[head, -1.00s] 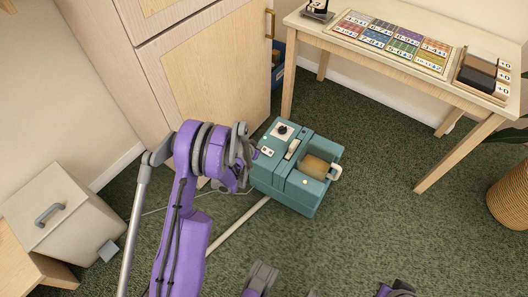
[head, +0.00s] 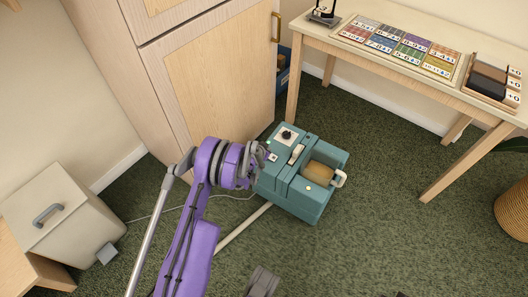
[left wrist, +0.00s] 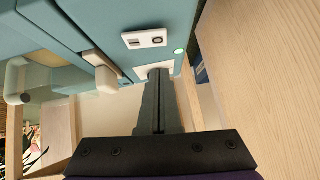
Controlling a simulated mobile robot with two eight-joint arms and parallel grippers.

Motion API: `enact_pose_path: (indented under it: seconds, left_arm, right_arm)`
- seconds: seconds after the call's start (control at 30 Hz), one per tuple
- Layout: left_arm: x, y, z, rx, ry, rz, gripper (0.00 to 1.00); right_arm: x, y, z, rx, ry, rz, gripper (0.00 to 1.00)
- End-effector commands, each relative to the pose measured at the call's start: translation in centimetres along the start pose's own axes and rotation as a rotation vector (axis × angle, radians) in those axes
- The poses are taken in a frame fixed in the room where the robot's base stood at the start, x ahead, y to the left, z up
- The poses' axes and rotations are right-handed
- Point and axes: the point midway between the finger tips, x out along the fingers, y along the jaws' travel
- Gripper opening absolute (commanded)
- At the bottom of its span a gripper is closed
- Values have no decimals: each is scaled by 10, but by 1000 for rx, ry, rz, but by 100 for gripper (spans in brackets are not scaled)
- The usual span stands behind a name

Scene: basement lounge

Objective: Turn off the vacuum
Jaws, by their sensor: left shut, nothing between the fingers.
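The vacuum (head: 312,207) is a teal box on the carpet in the head view. It has a dark round knob (head: 287,134), a pale lever (head: 297,153), a tan pad and a pale handle. A small white switch plate (left wrist: 145,38) is on its teal face in the left wrist view, with a lit green lamp (left wrist: 179,51) beside it. My left gripper (left wrist: 160,74) is shut and empty. Its tips overlap another pale plate near the switch plate; whether they touch is unclear. In the head view its wrist is left of the vacuum.
A wooden cabinet (head: 215,75) stands just behind the vacuum. A table (head: 395,73) with coloured cards is at the upper right. A pale bin (head: 65,215) is at the left. A cord and pale tube lie by the vacuum. Carpet to the right is open.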

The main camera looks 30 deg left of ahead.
Motion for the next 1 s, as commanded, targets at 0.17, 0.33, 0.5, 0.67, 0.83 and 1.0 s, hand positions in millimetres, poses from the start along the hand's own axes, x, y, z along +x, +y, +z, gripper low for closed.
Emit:
enact_pose_path:
  seconds: [0.17, 0.33, 0.5, 0.67, 0.83, 1.0]
  left_arm:
    - [21, 0, 20, 0, 0, 0, 0]
    - [28, 0, 27, -1, 0, 0, 0]
    - [29, 0, 28, -1, 0, 0, 0]
    - [29, 0, 28, -1, 0, 0, 0]
    - [34, -1, 33, -1, 0, 0, 0]
    - [34, -1, 33, 0, 0, 1, 0]
  right_arm:
    - [9, 0, 2, 0, -3, 0, 0]
    - [11, 0, 3, 0, -4, 0, 0]
    - [11, 0, 3, 0, -4, 0, 0]
    - [11, 0, 3, 0, -4, 0, 0]
    - [20, 0, 5, 0, -6, 0, 0]
    - [20, 0, 5, 0, -6, 0, 0]
